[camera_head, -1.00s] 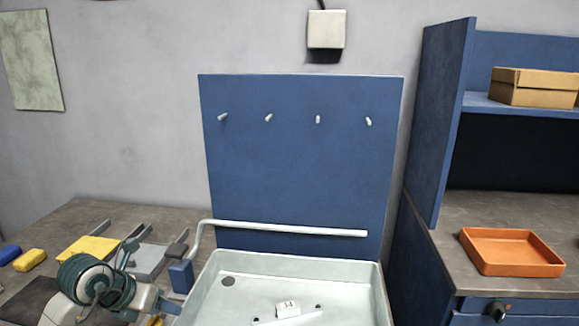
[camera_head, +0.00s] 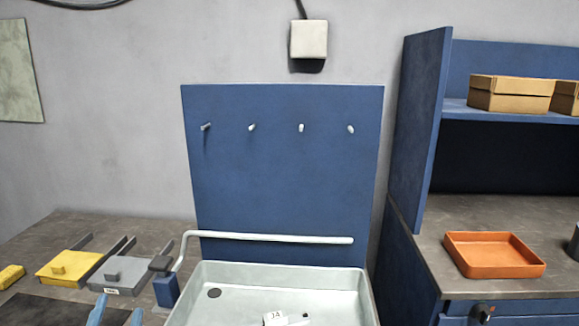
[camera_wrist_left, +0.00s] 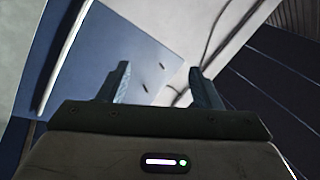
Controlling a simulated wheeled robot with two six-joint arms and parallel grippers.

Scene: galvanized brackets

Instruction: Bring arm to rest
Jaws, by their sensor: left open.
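My left gripper (camera_head: 116,314) shows only as two light-blue fingertips at the bottom left edge of the head view. They stand apart with nothing visible between them. The rest of the left arm is hidden below the picture. In the left wrist view the left gripper (camera_wrist_left: 160,85) has its two fingers spread wide and is empty. Behind them are the tilted blue board and grey wall. My right gripper shows in neither view.
A pale basin (camera_head: 352,287) stands at bottom centre, under a white pipe (camera_head: 270,237) and a blue pegged board (camera_head: 285,165). Yellow (camera_head: 68,268) and grey (camera_head: 120,272) pieces lie near the left gripper. An orange tray (camera_head: 493,256) sits on the right bench.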

